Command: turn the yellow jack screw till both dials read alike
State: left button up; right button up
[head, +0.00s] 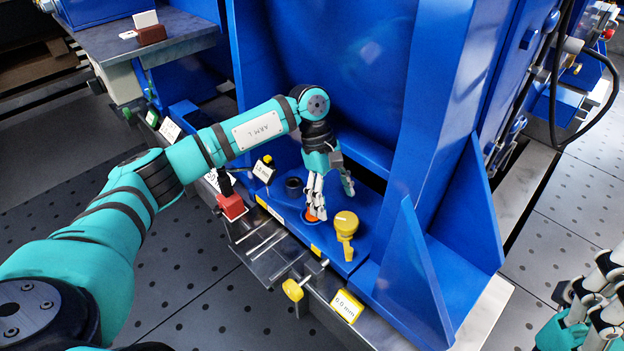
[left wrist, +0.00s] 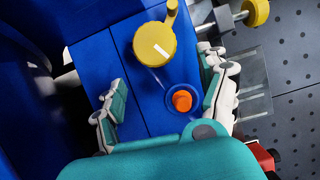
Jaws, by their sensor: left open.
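A yellow knob on a metal shaft (head: 292,290) sticks out at the front edge of the blue motor base (head: 375,225); it also shows in the left wrist view (left wrist: 255,12). A round yellow knob with a white mark and a lever (head: 346,222) stands on the base; I cannot tell which yellow part is the jack screw. White tags, one reading 0.0 mm (head: 346,306), another blurred (head: 262,171), sit along the edge. No dial face is readable. My left gripper (head: 332,200) is open above the orange button (left wrist: 182,100), beside the marked knob (left wrist: 155,44). My right gripper (head: 598,295) is partly cut off.
A red block with a black stem (head: 232,206) stands by a grey plate (head: 270,248) at the front edge. Tall blue walls and a gusset (head: 415,275) close in the back and right. A grey bench (head: 130,35) is at the upper left. Dotted floor is clear.

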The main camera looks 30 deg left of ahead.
pick_arm(q)
jog(key=w+a, duration=0.1)
jog(key=a, duration=0.2)
jog(key=w+a, duration=0.1)
jog(key=a, duration=0.1)
jog(key=w+a, duration=0.1)
jog(key=a, duration=0.2)
jog(key=shift+w+a, duration=0.35)
jog(key=shift+w, duration=0.05)
dwell(1.3)
